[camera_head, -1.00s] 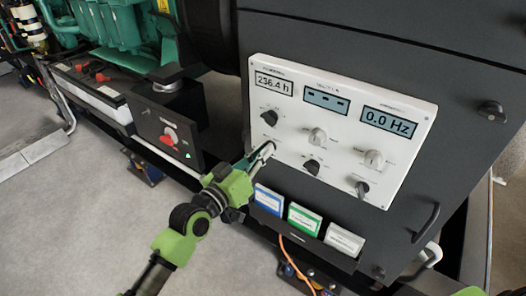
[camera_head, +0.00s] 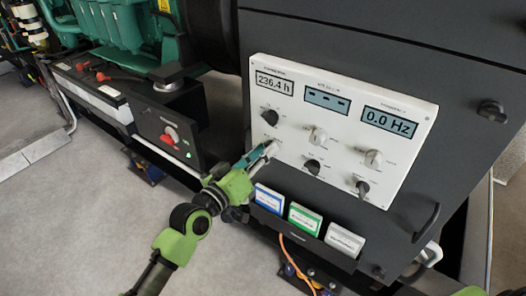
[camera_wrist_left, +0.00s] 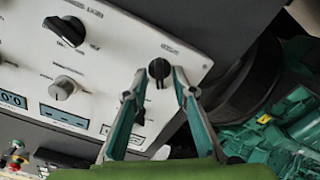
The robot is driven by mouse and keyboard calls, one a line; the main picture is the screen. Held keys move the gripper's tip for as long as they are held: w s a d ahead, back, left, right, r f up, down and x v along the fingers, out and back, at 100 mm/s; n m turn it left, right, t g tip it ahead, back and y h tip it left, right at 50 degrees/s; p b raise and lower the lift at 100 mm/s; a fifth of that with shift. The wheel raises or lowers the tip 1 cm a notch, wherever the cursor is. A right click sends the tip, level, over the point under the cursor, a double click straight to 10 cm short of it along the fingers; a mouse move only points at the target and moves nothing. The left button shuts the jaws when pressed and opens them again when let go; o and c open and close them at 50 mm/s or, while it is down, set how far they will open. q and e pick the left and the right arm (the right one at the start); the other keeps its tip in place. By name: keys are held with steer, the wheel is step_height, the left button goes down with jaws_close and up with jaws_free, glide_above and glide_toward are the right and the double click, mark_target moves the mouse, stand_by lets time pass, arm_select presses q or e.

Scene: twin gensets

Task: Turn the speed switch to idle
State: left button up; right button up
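The white control panel (camera_head: 340,190) has several rotary knobs, and its labels are too small to read, so I cannot tell by name which is the speed switch. My left gripper (camera_head: 270,148) reaches the panel's lower-left corner and hides the knob there in the head view. In the left wrist view the left gripper (camera_wrist_left: 160,71) has one fingertip on each side of this black corner knob (camera_wrist_left: 158,72). The fingers are apart, with narrow gaps seeming to remain at the knob; contact is unclear. My right gripper is not in view.
An upper-left black knob (camera_head: 270,117) is close above the gripper; it is partly behind a finger in the wrist view (camera_wrist_left: 140,116). A lower-middle black knob (camera_head: 313,167) sits to the right. Coloured document holders (camera_head: 304,219) stick out below the panel.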

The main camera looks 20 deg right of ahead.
arm_select(q)
steer(key=v, duration=1.2)
stand_by(0.4)
